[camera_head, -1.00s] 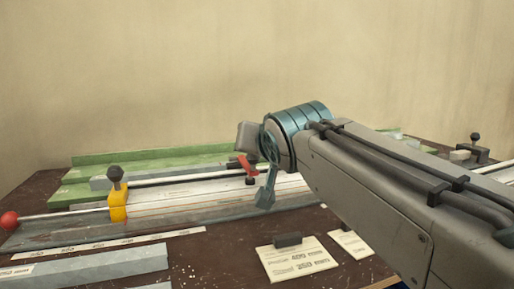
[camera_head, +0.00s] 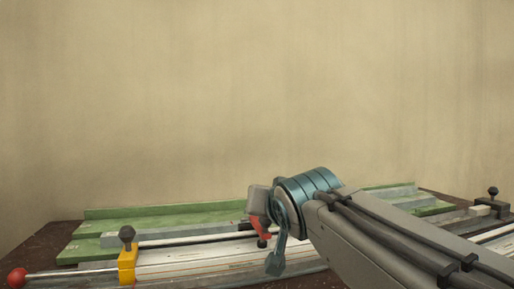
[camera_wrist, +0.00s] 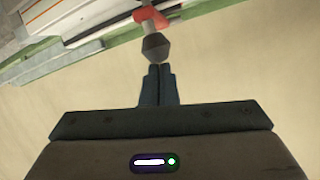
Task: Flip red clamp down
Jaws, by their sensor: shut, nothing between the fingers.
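The red clamp (camera_head: 259,227) sits at the rail in the middle of the bench, partly hidden by my wrist in the head view. In the wrist view its red arm (camera_wrist: 155,15) is at the top, with a pale stem and a dark tapered knob (camera_wrist: 155,46) on it. My gripper (camera_wrist: 158,68) is shut and empty, its two dark fingers side by side. The fingertips are right at the knob's end; I cannot tell whether they touch it. My arm hides the bench right of the clamp.
A yellow block with a black knob (camera_head: 127,262) stands left on the rail. A red ball handle (camera_head: 17,278) ends a rod at the far left. Green profile (camera_head: 150,215) runs along the back. Another black-knobbed clamp (camera_head: 492,200) is at the far right. The wall behind is bare.

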